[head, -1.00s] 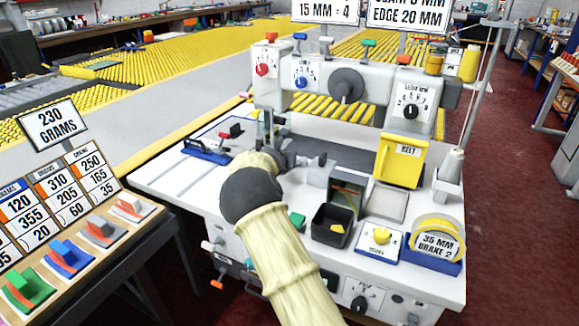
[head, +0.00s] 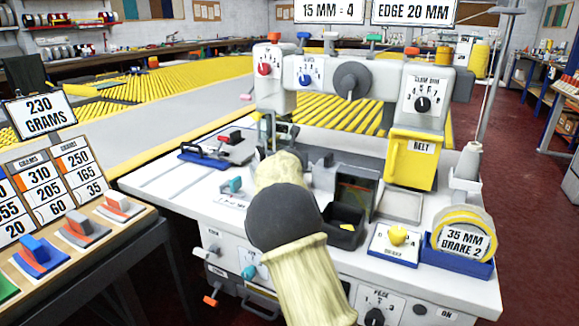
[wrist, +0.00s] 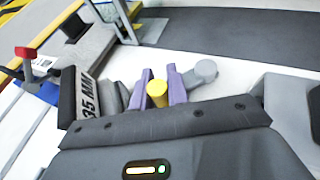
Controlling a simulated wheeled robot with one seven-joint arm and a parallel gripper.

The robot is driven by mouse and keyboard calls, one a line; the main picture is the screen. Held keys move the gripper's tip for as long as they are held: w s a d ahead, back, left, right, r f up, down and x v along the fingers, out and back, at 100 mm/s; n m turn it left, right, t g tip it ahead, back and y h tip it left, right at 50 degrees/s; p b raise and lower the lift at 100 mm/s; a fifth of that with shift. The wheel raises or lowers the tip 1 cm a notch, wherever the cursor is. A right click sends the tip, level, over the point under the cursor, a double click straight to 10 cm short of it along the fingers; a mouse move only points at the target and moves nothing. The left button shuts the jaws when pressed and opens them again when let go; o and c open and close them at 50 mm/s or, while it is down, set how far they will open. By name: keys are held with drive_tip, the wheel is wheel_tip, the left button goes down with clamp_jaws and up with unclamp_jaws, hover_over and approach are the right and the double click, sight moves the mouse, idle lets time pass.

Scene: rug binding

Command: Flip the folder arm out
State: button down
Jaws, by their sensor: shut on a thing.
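In the wrist view, my gripper (wrist: 160,92) shows two purple fingers closed around a small yellow knob (wrist: 157,95). A block marked 35 MM (wrist: 86,98) sits just left of the fingers. A grey rounded piece (wrist: 205,72) lies right of them. The join between knob and arm is hidden. In the head view, my own pale-sleeved arm hides the gripper and the folder arm on the white machine table (head: 165,188).
A red-knobbed blue clamp (wrist: 27,62) stands left in the wrist view. In the head view, a black bin (head: 338,227), a yellow BELT cover (head: 411,160) and a yellow tape roll (head: 464,235) stand right of my arm.

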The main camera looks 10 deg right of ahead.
drive_tip(key=shift+a+f, duration=0.15)
drive_tip(key=shift+a, duration=0.1)
drive_tip(key=c, duration=1.4)
unclamp_jaws()
drive_tip(key=shift+o, duration=0.2)
drive_tip(key=shift+s+d, duration=0.1)
drive_tip(key=v, duration=1.7)
drive_tip(key=shift+r+p, duration=0.2)
drive_tip(key=shift+p, duration=0.1)
drive_tip(key=shift+s+d, duration=0.1)
drive_tip(key=shift+s, duration=0.05)
